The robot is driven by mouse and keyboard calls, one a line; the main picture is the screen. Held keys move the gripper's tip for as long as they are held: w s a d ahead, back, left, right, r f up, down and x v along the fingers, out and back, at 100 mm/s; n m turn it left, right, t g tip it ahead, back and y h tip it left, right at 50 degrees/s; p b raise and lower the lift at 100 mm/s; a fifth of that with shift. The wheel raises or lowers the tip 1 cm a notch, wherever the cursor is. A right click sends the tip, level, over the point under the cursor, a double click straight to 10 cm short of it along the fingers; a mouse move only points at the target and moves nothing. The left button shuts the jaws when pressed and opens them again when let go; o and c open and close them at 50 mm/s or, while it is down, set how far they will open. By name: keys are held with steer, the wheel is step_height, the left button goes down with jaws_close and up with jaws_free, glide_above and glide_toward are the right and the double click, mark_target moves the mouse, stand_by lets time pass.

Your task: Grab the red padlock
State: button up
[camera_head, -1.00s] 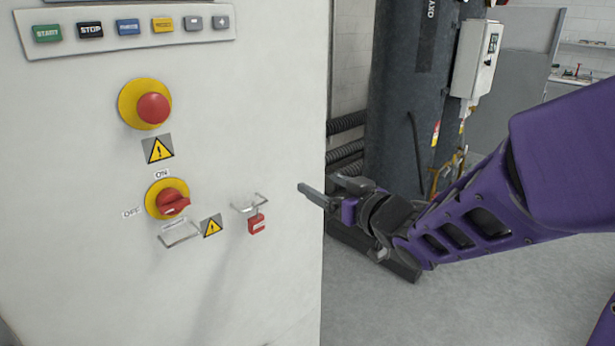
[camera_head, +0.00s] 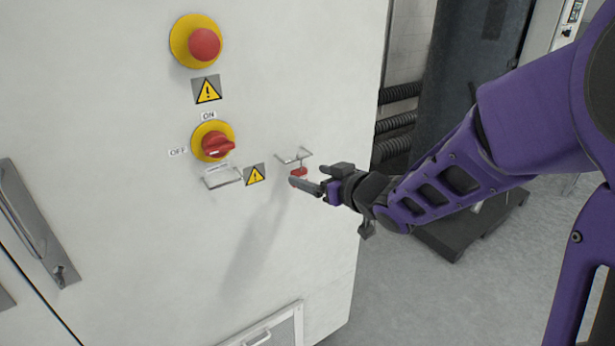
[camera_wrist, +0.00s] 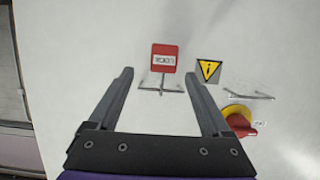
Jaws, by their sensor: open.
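The red padlock (camera_head: 299,171) hangs from a small metal bracket (camera_head: 294,156) on the white machine front. My gripper (camera_head: 314,177) is in front of it in the head view and hides its lower part. In the wrist view the padlock (camera_wrist: 164,54) shows whole, with a white label, and the picture is upside down, with the bracket (camera_wrist: 160,89) below it. My gripper (camera_wrist: 158,74) is open there, one finger on each side of the bracket. The padlock lies just past the fingertips, roughly centred between them. I see no contact.
A red rotary switch (camera_head: 217,145) on a yellow plate, a clear flap (camera_head: 222,177) and a warning sign (camera_head: 255,175) are left of the padlock. A red emergency button (camera_head: 204,44) is higher up. The machine's right edge (camera_head: 368,180) is close by.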

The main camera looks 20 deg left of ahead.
mark_target(301, 175)
steer(key=b+x, duration=0.1)
steer(key=x, duration=0.1)
steer(key=b+x, duration=0.1)
steer(key=x, duration=0.2)
steer(key=shift+s+a+f+b, duration=0.1)
steer(key=shift+s+f+b, duration=0.1)
steer(key=shift+s+b, duration=0.1)
steer(key=shift+w+a, duration=0.15)
steer(key=shift+w, duration=0.05)
jaws_close()
